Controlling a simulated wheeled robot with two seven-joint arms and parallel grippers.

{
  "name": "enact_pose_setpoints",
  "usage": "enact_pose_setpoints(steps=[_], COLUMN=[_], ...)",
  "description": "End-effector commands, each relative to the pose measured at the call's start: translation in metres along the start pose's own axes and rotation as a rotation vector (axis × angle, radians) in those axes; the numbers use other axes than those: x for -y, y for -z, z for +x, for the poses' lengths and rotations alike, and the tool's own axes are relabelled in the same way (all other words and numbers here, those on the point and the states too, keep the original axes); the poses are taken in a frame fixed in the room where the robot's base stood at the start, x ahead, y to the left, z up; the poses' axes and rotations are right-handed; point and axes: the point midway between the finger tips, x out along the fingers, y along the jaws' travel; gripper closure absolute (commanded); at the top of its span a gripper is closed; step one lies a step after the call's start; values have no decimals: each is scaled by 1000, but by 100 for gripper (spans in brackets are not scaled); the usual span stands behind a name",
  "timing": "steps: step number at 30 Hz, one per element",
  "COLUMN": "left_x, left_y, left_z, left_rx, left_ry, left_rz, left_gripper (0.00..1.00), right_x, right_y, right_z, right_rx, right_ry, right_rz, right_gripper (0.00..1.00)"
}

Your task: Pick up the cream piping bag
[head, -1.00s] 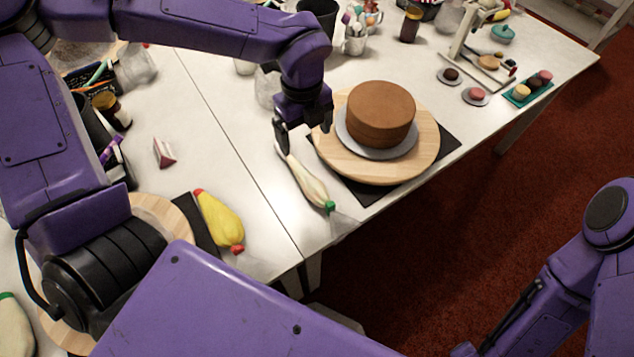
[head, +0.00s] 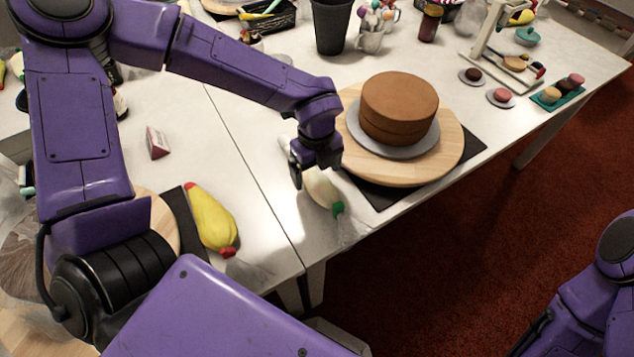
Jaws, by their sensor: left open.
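The cream piping bag (head: 323,191) lies on the white table, left of the wooden turntable, with its green tip toward the front edge. My left gripper (head: 309,176) is open, just above and in front of the bag's rear part. It hides much of that part, and I cannot tell whether the fingers touch it. Nothing shows held in the left gripper. My right arm shows at the lower right, but its gripper is out of view.
A chocolate cake (head: 398,105) stands on the wooden turntable (head: 440,165), close right of the left gripper. A yellow piping bag (head: 211,220) lies at the left. A pink-and-white wedge (head: 157,144) lies behind it. A dark cup (head: 331,25) stands at the back. The table's front edge is near.

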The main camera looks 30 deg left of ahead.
Motion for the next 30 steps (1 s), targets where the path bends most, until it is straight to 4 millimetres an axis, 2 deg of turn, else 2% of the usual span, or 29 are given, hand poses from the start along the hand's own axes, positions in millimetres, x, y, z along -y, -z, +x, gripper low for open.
enact_pose_setpoints(steps=[3, 6, 13, 14, 15, 17, 18, 30], left_x=[0, 1, 1, 1, 1, 1, 1, 2], left_y=[1, 1, 1, 1, 1, 1, 1, 0], left_z=[22, 34, 38, 38, 38, 38, 38, 32], left_rx=[0, -1, 0, 0, 0, -1, -1, 0], left_ry=[-5, -2, 0, 0, 0, 0, 0, 2], left_rz=[2, 1, 0, 0, 0, 0, 0, -1], left_gripper=[8, 8, 8, 14, 27, 47, 49, 49], right_x=[0, 0, 0, 0, 0, 0, 0, 0], right_y=[2, 2, 1, 1, 1, 1, 1, 2], right_z=[-4, -4, -3, -3, -3, -3, -3, -4], right_rx=[0, 0, 0, 0, 0, 0, 0, 0], right_ry=[0, 0, 0, 0, 0, 0, 0, 0], right_rz=[0, 0, 0, 0, 0, 0, 0, 0], right_gripper=[47, 47, 47, 47, 47, 47, 47, 47])
